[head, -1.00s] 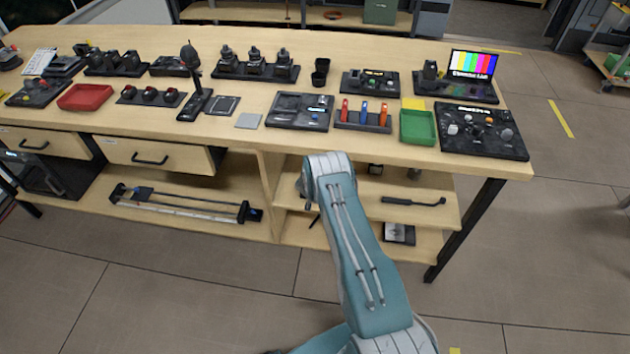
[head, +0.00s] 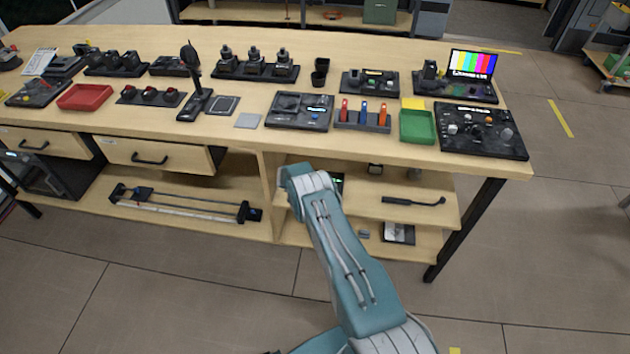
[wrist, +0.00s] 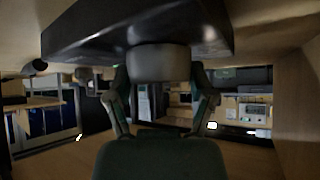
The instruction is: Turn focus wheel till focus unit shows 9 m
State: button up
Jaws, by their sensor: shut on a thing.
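In the wrist view, a grey round wheel (wrist: 158,62) sticks down from the underside of a dark flat unit (wrist: 140,28). I take this wheel to be the focus wheel. My gripper (wrist: 160,82) has a finger on each side of it and is shut on it. In the head view, my arm reaches in below the tabletop, so the gripper and the wheel are hidden there. A small box with a pale green display (wrist: 255,112) stands at the right in the wrist view; its reading is too small to make out.
The wooden tabletop (head: 250,95) is over my arm's end and carries several devices. Below are open shelves with a black handle (head: 413,200) and a slider rail (head: 185,204). A wooden side panel (wrist: 296,105) is close on the right in the wrist view.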

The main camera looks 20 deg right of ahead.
jog(key=shift+s+a+f+m+g, duration=0.1)
jog(key=shift+a+f+m+g, duration=0.1)
jog(key=shift+f+m+g, duration=0.3)
jog(key=shift+r+m+g+h, duration=0.25)
jog(key=shift+m+g+h, duration=0.05)
jog(key=shift+m, duration=0.3)
jog(key=o, duration=1.1)
jog(key=shift+r, duration=0.25)
jog(key=shift+a+r, duration=0.25)
jog(key=shift+r, duration=0.1)
jog(key=v, duration=1.1)
jog(key=shift+a+f, duration=0.1)
jog(key=shift+f, duration=0.05)
